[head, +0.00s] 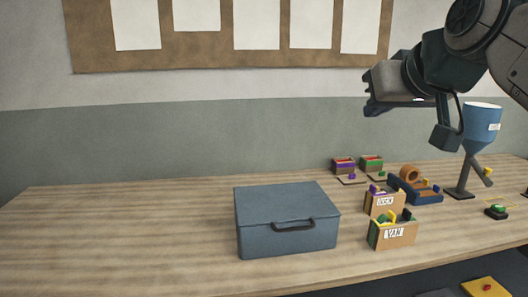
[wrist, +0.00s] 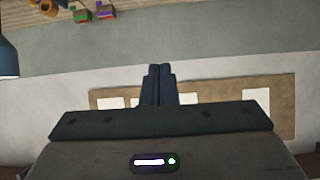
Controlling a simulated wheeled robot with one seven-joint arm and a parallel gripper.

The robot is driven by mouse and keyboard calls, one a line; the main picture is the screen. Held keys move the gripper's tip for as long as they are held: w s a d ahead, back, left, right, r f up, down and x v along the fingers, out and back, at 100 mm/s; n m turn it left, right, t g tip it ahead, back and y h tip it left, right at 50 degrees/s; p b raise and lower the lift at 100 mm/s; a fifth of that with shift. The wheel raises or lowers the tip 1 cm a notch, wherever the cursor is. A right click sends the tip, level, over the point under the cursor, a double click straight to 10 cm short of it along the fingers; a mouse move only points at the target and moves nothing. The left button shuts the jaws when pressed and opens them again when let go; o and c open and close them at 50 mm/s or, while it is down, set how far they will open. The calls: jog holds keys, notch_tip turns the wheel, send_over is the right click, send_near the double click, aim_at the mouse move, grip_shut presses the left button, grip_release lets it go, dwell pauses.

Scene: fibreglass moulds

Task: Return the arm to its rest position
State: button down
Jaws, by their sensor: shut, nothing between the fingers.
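My gripper (head: 370,94) is at the upper right in the head view, held well above the table and pointing left. In the wrist view my gripper (wrist: 159,70) has its two dark fingers together at the middle, with nothing between them. Behind the fingers the wrist view shows the wall and the pinboard (wrist: 250,108), turned upside down. My arm comes in from the upper right corner in the head view.
The wooden table (head: 120,240) holds a closed blue-grey box (head: 285,220), labelled cardboard boxes (head: 393,236), a blue tape dispenser (head: 415,190) and a blue funnel on a stand (head: 482,125). A green button (head: 497,211) sits at right. The table's left side is clear.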

jog(key=s+a+f+g+p, duration=0.1)
jog(key=s+f+g+p, duration=0.1)
jog(key=f, duration=0.8)
jog(key=s+a+f+m+g+h+p, duration=0.1)
jog(key=s+f+g+p, duration=0.1)
jog(key=s+f, duration=0.4)
jog(key=s+a+f+g+p, duration=0.1)
jog(key=s+f+g+p, duration=0.2)
jog(key=f, duration=1.2)
jog(key=shift+s+a+f+m+g+h, duration=0.15)
jog(key=shift+s+a+m+g+h, duration=0.2)
jog(key=shift+s+g, duration=0.45)
jog(key=shift+d, duration=0.1)
